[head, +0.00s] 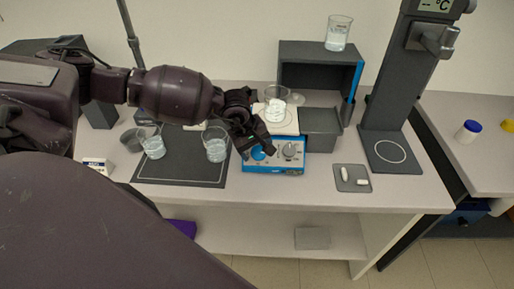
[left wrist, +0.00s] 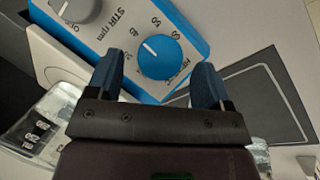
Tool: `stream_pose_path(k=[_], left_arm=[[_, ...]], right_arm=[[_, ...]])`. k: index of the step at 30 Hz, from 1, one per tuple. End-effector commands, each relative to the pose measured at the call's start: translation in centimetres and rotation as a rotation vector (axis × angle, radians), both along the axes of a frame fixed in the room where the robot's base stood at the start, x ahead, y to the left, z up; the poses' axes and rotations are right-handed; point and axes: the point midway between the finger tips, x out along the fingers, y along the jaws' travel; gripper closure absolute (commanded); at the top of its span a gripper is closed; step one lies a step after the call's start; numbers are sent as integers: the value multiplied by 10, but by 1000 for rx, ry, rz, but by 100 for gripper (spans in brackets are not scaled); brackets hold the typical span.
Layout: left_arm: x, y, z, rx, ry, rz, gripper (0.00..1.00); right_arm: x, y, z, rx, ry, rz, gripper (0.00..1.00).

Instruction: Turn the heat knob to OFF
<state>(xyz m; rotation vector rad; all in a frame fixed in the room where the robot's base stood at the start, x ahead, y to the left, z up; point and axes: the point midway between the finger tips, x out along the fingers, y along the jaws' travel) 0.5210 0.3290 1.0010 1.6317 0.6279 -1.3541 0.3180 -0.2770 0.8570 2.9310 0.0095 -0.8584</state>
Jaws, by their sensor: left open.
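The blue and white hotplate stirrer (head: 273,168) stands on the bench with its knob panel facing me. Its blue heat knob (left wrist: 160,57) has a white pointer line slanting toward the upper left in the left wrist view. My left gripper (head: 262,147) is at the panel, in front of the heat knob. In the left wrist view its open fingers (left wrist: 158,80) are on either side of the blue knob's near edge, with no clear contact. My right gripper is not in view.
A beaker (head: 275,109) stands on the white hotplate top (head: 287,128). Two beakers stand on the dark mat (head: 185,176) to the left. A grey pad (head: 351,178) with white stir bars and a black stand (head: 388,150) are on the right.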

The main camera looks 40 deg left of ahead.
Motion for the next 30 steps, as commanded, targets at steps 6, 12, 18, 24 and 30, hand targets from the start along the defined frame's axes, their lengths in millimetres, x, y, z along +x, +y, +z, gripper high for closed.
stream_pose_path(k=[6,12,18,24,30], left_arm=[[4,-2,-13,1,0,0,26],[4,-2,-14,1,0,0,26],[4,-2,-14,1,0,0,43],[4,-2,-14,1,0,0,74],[3,-2,-15,-4,-2,9,76]], right_arm=[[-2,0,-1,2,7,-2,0],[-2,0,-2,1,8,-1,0],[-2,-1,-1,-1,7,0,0],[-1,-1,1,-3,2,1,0],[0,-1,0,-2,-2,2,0]])
